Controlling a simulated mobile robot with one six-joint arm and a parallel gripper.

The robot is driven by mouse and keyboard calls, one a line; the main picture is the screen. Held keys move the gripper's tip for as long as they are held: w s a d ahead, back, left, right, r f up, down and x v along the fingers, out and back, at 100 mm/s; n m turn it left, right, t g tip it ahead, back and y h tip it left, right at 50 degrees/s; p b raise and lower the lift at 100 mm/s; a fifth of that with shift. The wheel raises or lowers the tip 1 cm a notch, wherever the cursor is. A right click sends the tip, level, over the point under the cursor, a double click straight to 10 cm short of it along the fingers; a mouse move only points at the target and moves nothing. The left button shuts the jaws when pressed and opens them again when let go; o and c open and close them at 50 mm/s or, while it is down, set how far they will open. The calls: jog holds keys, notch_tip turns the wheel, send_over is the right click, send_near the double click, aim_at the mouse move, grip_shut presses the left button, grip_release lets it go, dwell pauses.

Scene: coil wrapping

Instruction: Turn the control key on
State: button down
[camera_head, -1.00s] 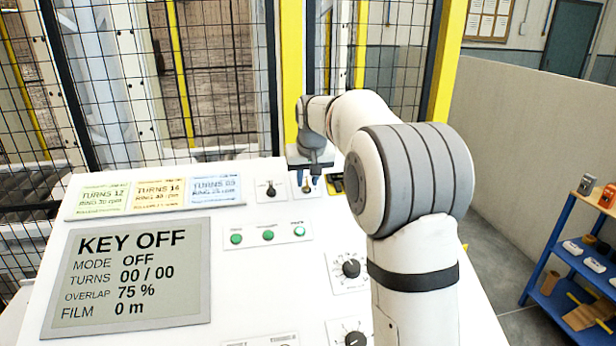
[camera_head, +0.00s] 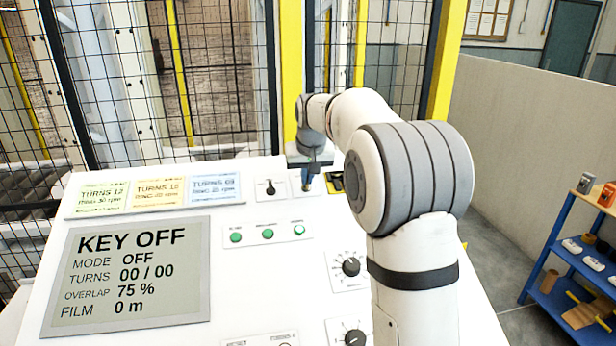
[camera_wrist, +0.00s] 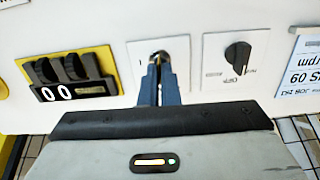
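The control key (camera_wrist: 161,55) sits in a white plate (camera_wrist: 186,56) at the upper middle of the wrist view. My gripper (camera_wrist: 159,68) has its two blue fingers closed in on the key, one on each side, and they hide most of it. In the head view my gripper (camera_head: 307,186) points down at the key's plate near the panel's top edge. The panel display (camera_head: 128,275) reads KEY OFF, with MODE OFF and TURNS 00 / 00.
A black rotary selector (camera_wrist: 237,56) is beside the key plate. On its other side is a yellow plate with a thumbwheel counter (camera_wrist: 70,80) reading 00. Green buttons (camera_head: 267,233) and black dials (camera_head: 350,267) are lower on the panel. A mesh fence (camera_head: 220,80) stands behind.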

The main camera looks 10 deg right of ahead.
jog(key=m, duration=0.5)
jog(key=m+b, duration=0.1)
jog(key=m, duration=0.4)
jog(key=shift+d, duration=0.15)
jog(key=m, duration=0.4)
jog(key=shift+s, duration=0.1)
jog(key=shift+m, duration=1.8)
jog(key=c, duration=2.1)
grip_release()
jog(key=o, duration=0.4)
jog(key=shift+f, duration=0.1)
